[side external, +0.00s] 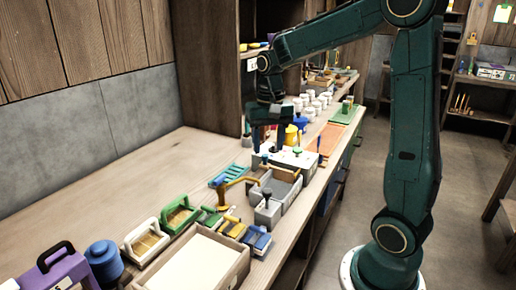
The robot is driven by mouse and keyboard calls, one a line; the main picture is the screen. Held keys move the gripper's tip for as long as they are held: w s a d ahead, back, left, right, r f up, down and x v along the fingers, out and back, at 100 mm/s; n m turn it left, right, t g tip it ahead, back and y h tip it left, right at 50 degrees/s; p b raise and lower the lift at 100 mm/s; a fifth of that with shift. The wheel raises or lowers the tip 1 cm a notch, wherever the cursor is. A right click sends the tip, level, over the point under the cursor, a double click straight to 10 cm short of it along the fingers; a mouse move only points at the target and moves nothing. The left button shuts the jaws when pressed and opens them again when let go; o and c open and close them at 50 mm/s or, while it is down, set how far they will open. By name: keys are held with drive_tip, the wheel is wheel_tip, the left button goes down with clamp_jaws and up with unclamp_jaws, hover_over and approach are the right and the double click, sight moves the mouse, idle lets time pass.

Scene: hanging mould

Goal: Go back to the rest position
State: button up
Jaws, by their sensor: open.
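My gripper (270,140) is at the end of my dark green arm, pointing down over the workbench (150,170). Its fingers are apart, and I see nothing held between them. It is above or just behind a pale box with dark and green knobs (292,158); the exact gap cannot be told. A grey open mould-like box (282,184) stands on the bench in front of that, towards the camera. The fingertips are small and dark here, so their detail is hard to make out.
A yellow-brown clamp-like tool (234,183), a blue rack (224,174), green and white boxes (180,214) and a wooden tray (200,262) crowd the near bench. White jars (318,103) and a yellow vessel (291,135) stand farther back. The bench's left part is clear.

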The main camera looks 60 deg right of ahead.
drive_tip(key=s+a+r+n+t, duration=0.2)
drive_tip(key=s+a+n, duration=0.2)
drive_tip(key=s+a, duration=0.2)
drive_tip(key=s+a+r+n+t, duration=0.3)
drive_tip(key=s+a, duration=0.3)
drive_tip(key=s, duration=0.3)
drive_tip(key=shift+s+a+n, duration=0.4)
drive_tip(key=shift+n, duration=0.4)
